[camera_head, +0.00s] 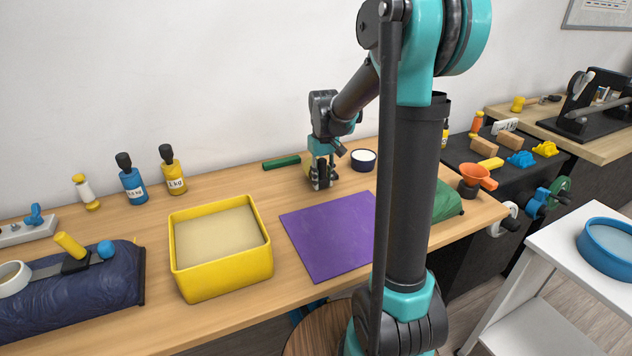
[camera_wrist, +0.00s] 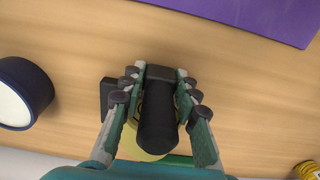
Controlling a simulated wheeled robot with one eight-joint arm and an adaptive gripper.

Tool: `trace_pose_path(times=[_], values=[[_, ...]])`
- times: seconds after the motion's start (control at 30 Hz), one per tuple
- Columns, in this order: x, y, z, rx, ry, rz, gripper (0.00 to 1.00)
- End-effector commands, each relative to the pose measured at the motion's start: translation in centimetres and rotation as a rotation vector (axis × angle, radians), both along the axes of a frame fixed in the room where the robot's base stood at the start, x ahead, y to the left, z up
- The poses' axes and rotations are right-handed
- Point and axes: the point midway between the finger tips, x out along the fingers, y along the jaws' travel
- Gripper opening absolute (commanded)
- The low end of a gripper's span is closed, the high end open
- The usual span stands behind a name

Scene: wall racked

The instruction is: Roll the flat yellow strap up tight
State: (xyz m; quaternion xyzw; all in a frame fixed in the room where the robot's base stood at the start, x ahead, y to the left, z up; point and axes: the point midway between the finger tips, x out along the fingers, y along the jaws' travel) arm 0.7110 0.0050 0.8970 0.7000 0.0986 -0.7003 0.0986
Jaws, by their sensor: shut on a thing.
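My gripper (camera_head: 321,183) is low over the back of the wooden bench, behind the purple mat. In the wrist view my gripper (camera_wrist: 160,80) is shut on a black-handled object (camera_wrist: 156,120), its fingers on both sides of the black cylinder. A rounded yellow part (camera_wrist: 137,150) of it shows below the cylinder, and a dark block sits at its far end. Its lower side is hidden, so I cannot tell whether it touches the bench. I cannot make out a flat yellow strap for certain in either view.
A purple mat (camera_head: 330,233) lies in front of my gripper, bare. A yellow bin (camera_head: 222,285) stands left of it. A dark blue cup (camera_head: 363,163) is close on the right, a green bar (camera_head: 281,162) on the left. Black-topped bottles (camera_head: 132,187) stand along the wall.

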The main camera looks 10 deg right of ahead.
Motion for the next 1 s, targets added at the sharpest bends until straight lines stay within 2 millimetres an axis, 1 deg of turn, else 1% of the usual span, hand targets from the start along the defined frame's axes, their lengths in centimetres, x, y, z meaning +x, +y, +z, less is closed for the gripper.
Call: trace_pose_path(times=[0.13, 0.4, 0.43, 0.6, 0.87, 1.0], values=[[0.30, -0.77, 0.04, 0.001, -0.002, 0.000, 0.00], [0.36, -0.95, 0.04, 0.000, -0.002, 0.000, 0.00], [0.36, -0.96, 0.04, -0.001, -0.002, 0.000, 0.34], [0.32, -0.94, 0.03, -0.001, -0.001, 0.000, 0.55], [0.28, -0.90, 0.03, 0.000, -0.001, 0.000, 0.55], [0.28, -0.89, 0.65, 0.000, -0.001, 0.000, 0.55]])
